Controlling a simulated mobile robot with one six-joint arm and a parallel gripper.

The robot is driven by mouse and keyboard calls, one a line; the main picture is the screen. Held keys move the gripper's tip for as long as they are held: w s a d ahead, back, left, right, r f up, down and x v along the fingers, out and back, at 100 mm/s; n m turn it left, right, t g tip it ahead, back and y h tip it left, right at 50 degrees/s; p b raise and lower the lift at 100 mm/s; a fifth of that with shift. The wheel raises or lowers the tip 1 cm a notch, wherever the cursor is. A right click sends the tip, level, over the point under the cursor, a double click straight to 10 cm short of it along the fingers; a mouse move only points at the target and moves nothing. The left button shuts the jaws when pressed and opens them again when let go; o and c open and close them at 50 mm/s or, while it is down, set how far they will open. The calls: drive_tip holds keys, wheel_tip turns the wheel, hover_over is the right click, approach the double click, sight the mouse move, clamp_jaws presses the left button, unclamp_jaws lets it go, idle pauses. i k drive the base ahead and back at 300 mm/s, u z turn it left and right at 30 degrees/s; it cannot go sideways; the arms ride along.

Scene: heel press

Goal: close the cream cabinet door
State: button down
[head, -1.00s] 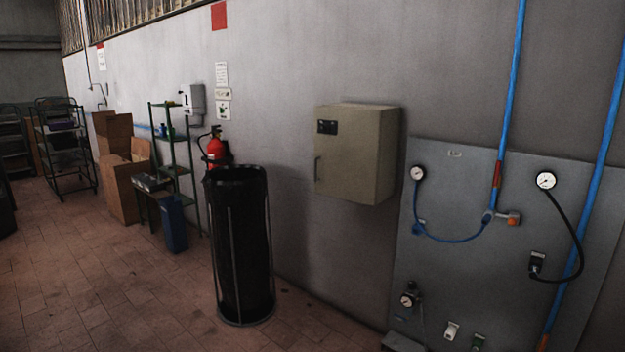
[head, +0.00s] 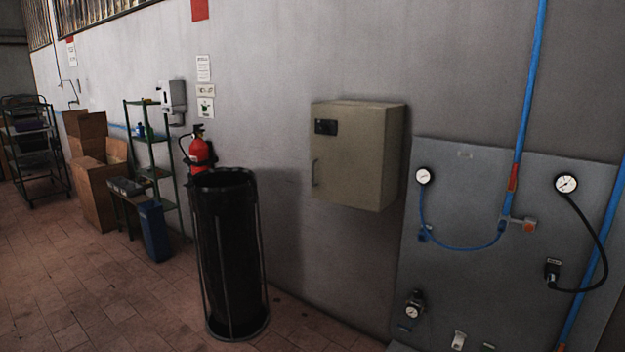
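The cream cabinet (head: 390,165) is a box mounted on the grey wall, in the middle right of the head view. Its door (head: 342,170) is on the front face, with a dark label at the upper left and a vertical handle (head: 315,173) on the left edge. The door looks flush with the box; I see no gap, though a very small one could not be told at this distance. My gripper is not in view.
A black bin in a wire frame (head: 229,255) stands on the floor left of the cabinet. A red fire extinguisher (head: 201,150) hangs behind it. A grey panel with gauges and blue hoses (head: 470,215) is right of the cabinet. Brick-coloured floor is open at lower left.

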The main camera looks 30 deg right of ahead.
sight(346, 161)
drive_tip(key=z, duration=0.05)
drive_tip(key=i, duration=1.3)
drive_tip(key=u, duration=0.45)
